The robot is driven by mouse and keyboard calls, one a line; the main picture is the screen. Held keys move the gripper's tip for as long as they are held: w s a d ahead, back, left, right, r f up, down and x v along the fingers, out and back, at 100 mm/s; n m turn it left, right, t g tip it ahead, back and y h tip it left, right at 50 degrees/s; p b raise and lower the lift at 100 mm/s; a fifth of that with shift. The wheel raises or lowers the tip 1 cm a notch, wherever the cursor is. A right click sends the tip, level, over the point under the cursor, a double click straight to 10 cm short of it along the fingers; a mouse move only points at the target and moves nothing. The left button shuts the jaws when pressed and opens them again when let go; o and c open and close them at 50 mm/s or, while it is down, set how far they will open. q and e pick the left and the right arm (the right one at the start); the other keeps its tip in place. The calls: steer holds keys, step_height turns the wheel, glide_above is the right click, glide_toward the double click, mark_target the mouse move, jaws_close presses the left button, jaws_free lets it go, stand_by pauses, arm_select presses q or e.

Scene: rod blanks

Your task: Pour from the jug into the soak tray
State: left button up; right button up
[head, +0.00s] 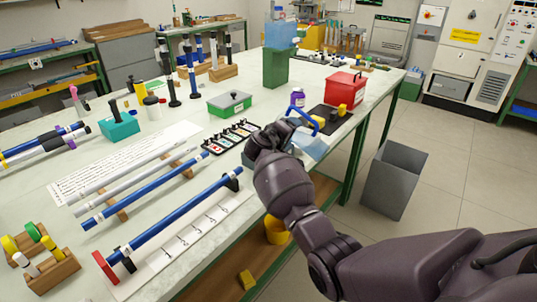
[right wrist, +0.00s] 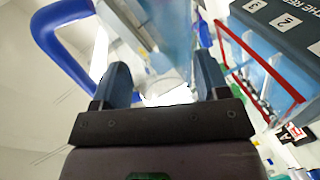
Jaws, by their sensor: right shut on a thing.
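The jug (head: 314,146) is pale, see-through blue with a bright blue handle (head: 298,108). It is over the table's right edge, partly hidden by my right gripper (head: 287,130), which is shut on it. In the right wrist view my right gripper (right wrist: 162,85) has its fingers at the jug, and the blue handle (right wrist: 58,40) loops out on the left. The grip point itself is unclear. A clear bluish container with a red line (right wrist: 262,62), perhaps the soak tray, shows at right in that view. In the head view my gripper mostly hides that spot. My left gripper is out of view.
A black rack with cards (head: 232,134) lies just left of my gripper. A red box (head: 345,87), a dark mat (head: 326,119) and a purple bottle (head: 298,97) stand beyond it. Blue rods (head: 150,190) lie at left. A grey bin (head: 394,180) stands on the floor.

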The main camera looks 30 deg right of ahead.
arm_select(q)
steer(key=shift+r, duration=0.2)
arm_select(e)
steer(key=shift+r, duration=0.15)
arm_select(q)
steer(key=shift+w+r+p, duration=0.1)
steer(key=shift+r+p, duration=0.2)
arm_select(e)
steer(key=shift+r+n, duration=0.2)
steer(key=shift+n, duration=0.1)
stand_by(0.5)
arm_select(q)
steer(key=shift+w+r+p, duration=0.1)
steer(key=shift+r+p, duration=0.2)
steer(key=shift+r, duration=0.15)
arm_select(e)
steer(key=shift+w+a+r+n, duration=0.1)
steer(key=shift+w+r+n, duration=0.05)
steer(key=shift+n, duration=0.15)
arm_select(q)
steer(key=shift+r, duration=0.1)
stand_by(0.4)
